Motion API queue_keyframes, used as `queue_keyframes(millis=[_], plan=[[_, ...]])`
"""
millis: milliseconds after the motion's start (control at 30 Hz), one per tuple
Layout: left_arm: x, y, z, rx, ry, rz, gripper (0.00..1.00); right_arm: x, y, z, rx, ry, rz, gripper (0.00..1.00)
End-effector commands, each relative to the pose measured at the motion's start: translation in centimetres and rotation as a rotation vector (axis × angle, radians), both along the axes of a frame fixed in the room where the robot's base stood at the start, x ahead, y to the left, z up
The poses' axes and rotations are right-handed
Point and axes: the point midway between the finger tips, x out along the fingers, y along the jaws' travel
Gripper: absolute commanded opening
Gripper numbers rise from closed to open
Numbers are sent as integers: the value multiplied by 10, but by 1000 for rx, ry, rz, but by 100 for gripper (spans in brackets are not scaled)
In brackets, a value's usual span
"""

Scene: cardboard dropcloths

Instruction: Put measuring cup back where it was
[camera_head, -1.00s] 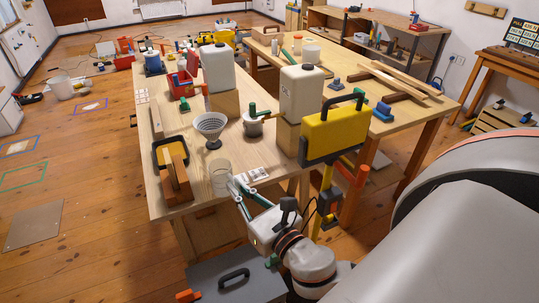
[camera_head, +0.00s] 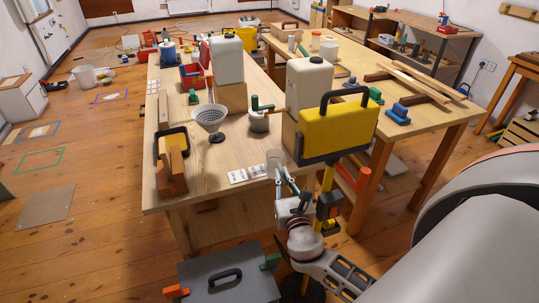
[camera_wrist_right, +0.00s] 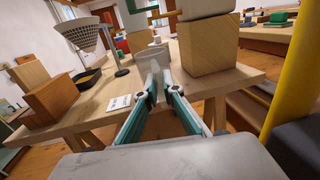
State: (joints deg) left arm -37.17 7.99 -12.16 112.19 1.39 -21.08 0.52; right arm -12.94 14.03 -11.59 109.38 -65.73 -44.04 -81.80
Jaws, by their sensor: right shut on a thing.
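The measuring cup (camera_head: 274,158) is a clear, pale cup by the right edge of the near workbench, right of a white printed card. My right gripper (camera_head: 284,180) is shut on it, with the teal-lined fingers reaching up to it from the near side. In the right wrist view the fingers (camera_wrist_right: 159,78) come together at the greyish cup (camera_wrist_right: 151,57). I cannot tell whether the cup's base touches the bench or hangs just above it. My left gripper is not in view.
A yellow case (camera_head: 338,127) on a stand is close right of the gripper. A grey toolbox (camera_head: 228,278) lies below.

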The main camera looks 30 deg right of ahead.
Motion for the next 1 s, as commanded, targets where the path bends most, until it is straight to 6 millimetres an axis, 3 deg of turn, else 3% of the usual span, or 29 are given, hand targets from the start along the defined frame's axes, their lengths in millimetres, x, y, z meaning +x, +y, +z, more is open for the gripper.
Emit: queue_keyframes(millis=[400, 600, 833, 1000], plan=[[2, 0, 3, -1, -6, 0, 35, 96, -40, 3, -4, -3, -1, 0], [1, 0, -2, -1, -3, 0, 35, 131, -54, 1, -1, -1, 1, 0], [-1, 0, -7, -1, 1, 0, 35, 141, -58, -4, -1, 0, 1, 0], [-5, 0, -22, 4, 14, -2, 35, 141, -58, -29, -1, 5, 1, 0]])
